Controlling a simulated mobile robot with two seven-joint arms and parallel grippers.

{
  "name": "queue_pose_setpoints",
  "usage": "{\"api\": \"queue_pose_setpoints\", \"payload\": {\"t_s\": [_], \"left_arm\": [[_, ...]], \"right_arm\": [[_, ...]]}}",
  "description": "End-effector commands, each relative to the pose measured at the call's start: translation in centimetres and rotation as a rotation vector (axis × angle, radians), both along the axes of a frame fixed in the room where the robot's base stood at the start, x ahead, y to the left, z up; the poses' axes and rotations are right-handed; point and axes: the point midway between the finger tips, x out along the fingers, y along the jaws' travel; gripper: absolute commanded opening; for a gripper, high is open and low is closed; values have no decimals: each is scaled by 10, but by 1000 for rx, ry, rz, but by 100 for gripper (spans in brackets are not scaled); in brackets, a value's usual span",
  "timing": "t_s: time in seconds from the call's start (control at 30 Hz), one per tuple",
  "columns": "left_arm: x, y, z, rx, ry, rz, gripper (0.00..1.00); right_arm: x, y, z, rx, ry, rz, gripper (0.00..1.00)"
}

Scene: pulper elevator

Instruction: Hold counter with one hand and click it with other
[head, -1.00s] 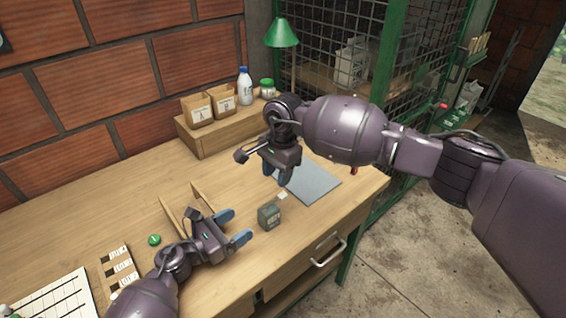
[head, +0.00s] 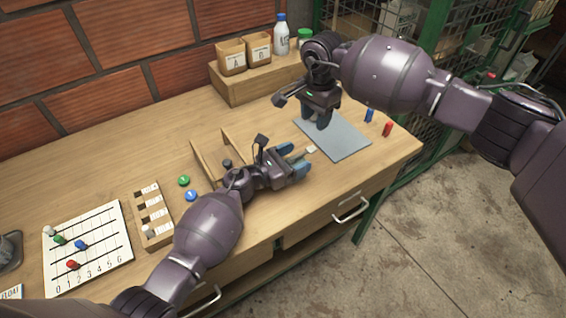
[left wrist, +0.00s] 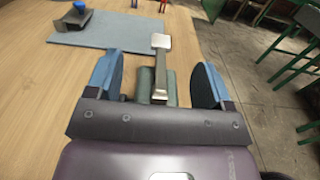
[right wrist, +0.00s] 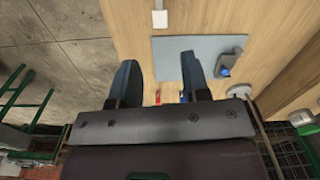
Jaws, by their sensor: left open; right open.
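The counter is mostly hidden behind my left gripper in the head view. The left wrist view shows its grey-green body (left wrist: 148,84) between the fingers, with a metal lever ending in a pale square pad (left wrist: 161,41) beyond them. The pad also shows in the head view (head: 311,149) and at the top of the right wrist view (right wrist: 160,18). My left gripper (head: 298,162) is low over the table, open around the counter; contact cannot be told. My right gripper (head: 318,118) is open and empty above the grey mat, up and to the right of the counter's pad.
The grey mat (head: 345,142) bears a grey object with a blue part (right wrist: 230,66). Blue (head: 369,116) and red (head: 388,129) pieces stand right of it. A wooden holder (head: 209,160), round tokens (head: 184,181) and a numbered board (head: 105,262) lie left. A shelf (head: 235,92) stands behind.

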Motion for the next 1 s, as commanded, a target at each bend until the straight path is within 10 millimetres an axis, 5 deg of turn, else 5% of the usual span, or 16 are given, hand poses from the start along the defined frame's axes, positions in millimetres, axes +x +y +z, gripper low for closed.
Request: {"api": "queue_pose_setpoints", "payload": {"t_s": [0.47,0.8,1.0], "left_arm": [[6,-8,0,1,-1,0,73],[5,-8,0,1,0,0,21],[5,-8,0,1,0,0,19]], "right_arm": [[0,0,0,0,0,0,43],[0,0,0,0,0,0,43],[0,0,0,0,0,0,15]]}}
